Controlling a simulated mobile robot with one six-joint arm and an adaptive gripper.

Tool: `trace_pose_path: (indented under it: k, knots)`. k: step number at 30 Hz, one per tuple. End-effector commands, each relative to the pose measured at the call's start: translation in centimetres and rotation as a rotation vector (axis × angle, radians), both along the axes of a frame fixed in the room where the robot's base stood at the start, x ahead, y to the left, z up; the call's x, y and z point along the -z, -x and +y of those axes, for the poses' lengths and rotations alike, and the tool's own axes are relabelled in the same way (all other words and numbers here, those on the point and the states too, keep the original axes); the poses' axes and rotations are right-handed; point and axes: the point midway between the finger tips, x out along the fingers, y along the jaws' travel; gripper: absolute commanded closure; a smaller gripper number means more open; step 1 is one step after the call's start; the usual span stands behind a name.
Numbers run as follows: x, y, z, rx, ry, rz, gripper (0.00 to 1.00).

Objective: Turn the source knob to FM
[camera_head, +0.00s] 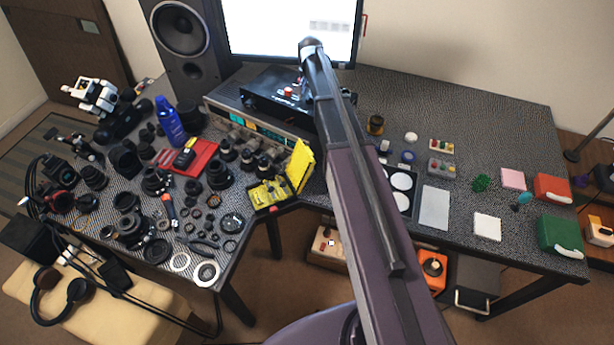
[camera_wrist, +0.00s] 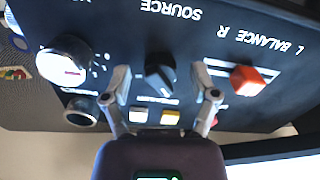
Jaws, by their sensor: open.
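The source knob (camera_wrist: 158,76) is small, black and round with a raised grip. It sits under the white SOURCE lettering on a dark panel in the wrist view, which shows the panel upside down. My gripper (camera_wrist: 160,72) is open, with one finger to the left and one to the right of the knob. Gaps show between the fingers and the knob.
A silver-white knob (camera_wrist: 63,62) lies left of the source knob, and a red balance knob (camera_wrist: 250,80) lies right. A speaker (camera_head: 183,45) stands left of the monitor (camera_head: 285,28).

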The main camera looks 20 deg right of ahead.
Motion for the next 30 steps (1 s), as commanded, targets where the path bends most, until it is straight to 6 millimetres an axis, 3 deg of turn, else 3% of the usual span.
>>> trace_pose_path:
  k: [6,30]
  knots:
    - [0.0,0.0,0.0,0.140,0.000,0.000,0.24]
    - [-7.2,0.0,0.0,0.140,0.000,0.000,0.24]
